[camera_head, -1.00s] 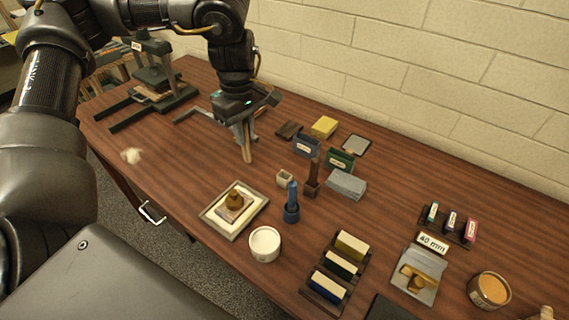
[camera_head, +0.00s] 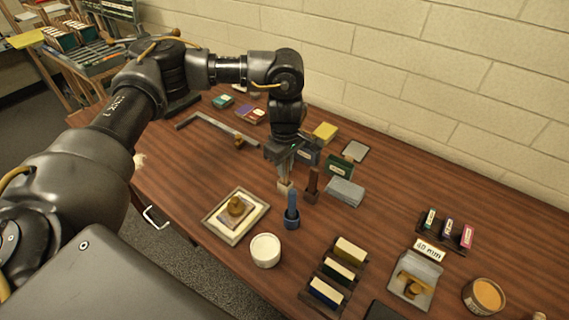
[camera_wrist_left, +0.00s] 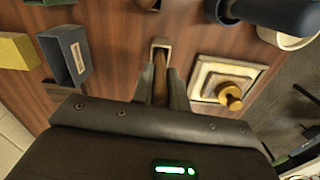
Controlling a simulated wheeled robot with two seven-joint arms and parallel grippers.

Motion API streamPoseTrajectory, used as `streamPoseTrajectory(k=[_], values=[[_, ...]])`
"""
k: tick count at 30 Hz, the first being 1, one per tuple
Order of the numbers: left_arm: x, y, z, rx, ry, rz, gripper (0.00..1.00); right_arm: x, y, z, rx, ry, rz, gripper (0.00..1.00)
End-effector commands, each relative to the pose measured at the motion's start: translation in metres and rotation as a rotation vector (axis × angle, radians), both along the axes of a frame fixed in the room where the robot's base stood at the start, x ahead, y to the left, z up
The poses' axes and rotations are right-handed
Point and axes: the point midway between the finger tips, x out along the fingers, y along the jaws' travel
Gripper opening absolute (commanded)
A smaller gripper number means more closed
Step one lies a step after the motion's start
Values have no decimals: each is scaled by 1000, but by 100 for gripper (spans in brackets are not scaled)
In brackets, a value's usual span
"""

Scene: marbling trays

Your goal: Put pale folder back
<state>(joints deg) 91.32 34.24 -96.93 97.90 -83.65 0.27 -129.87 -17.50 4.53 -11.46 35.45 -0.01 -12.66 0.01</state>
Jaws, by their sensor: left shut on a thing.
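My left gripper (camera_head: 284,172) is shut on the pale folder, a narrow upright strip that shows between the fingers in the left wrist view (camera_wrist_left: 160,86). Below it stands a small pale square holder (camera_head: 284,188), whose rim also shows in the wrist view (camera_wrist_left: 161,42). The folder's lower end is at the holder's mouth; I cannot tell how deep inside it is. The fingers hide most of the folder. My right gripper is not in view.
Close by stand a brown holder with an upright handle (camera_head: 312,190), a blue pot with a blue tool (camera_head: 292,218), and dark blue (camera_head: 309,153) and green (camera_head: 340,166) boxes. A framed tray (camera_head: 261,208) and white cup (camera_head: 265,250) are nearer. Bare wood lies left.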

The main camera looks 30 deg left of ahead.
Motion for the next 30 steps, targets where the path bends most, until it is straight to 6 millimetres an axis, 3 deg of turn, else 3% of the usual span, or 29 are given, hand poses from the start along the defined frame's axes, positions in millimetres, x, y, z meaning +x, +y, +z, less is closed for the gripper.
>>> streamPoseTrajectory(k=[14,15,19,30], values=[[0,0,-10,1,0,-1,0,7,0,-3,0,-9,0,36],[0,0,-8,1,-1,-1,21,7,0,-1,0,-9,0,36],[0,0,-8,1,0,-1,37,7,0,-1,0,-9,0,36],[1,0,-1,1,-2,-1,37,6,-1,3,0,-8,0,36]])
